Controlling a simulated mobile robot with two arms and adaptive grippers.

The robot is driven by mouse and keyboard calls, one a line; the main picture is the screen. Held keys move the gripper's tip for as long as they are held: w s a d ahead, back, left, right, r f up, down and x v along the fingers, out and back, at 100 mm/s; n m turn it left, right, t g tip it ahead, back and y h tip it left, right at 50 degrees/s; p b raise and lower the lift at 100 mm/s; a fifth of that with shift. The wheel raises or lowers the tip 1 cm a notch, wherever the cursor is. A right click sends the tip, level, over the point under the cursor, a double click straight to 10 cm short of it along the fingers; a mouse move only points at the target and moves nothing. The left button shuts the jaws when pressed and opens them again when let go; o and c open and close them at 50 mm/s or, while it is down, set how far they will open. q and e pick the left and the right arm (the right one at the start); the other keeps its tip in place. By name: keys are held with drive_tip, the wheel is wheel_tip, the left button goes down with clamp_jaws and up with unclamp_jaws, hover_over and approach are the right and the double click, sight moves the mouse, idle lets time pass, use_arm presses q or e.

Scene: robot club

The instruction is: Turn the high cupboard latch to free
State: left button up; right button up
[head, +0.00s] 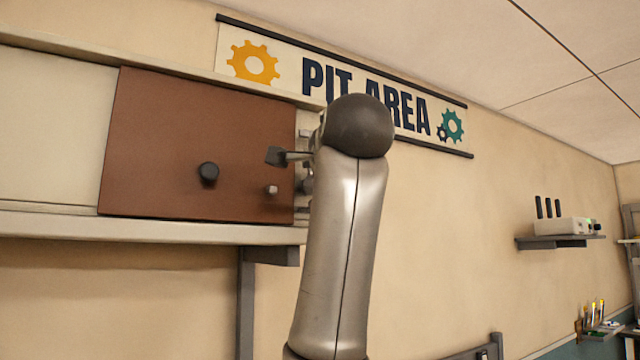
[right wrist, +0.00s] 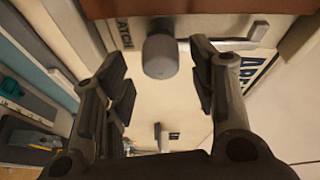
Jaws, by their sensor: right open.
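The cupboard's brown door (head: 190,125) is high on the wall, with a round black knob (head: 208,173) on its face. The latch beside the door's right edge is mostly hidden by my right arm in the head view. In the right wrist view a grey rounded latch knob (right wrist: 160,56) shows next to a label reading "ATCH", and a pale bar (right wrist: 232,44) lies to its right. My right gripper (right wrist: 158,72) is open, with the knob between its fingers in the picture; no contact is visible. One finger shows in the head view (head: 276,156). My left gripper is out of view.
A ledge (head: 150,228) runs under the cupboard, with a bracket (head: 246,300) below. A "PIT AREA" banner (head: 290,75) hangs above right. A small shelf (head: 560,241) with a device is on the right wall. The wall between is clear.

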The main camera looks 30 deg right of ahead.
drive_tip(key=v, duration=1)
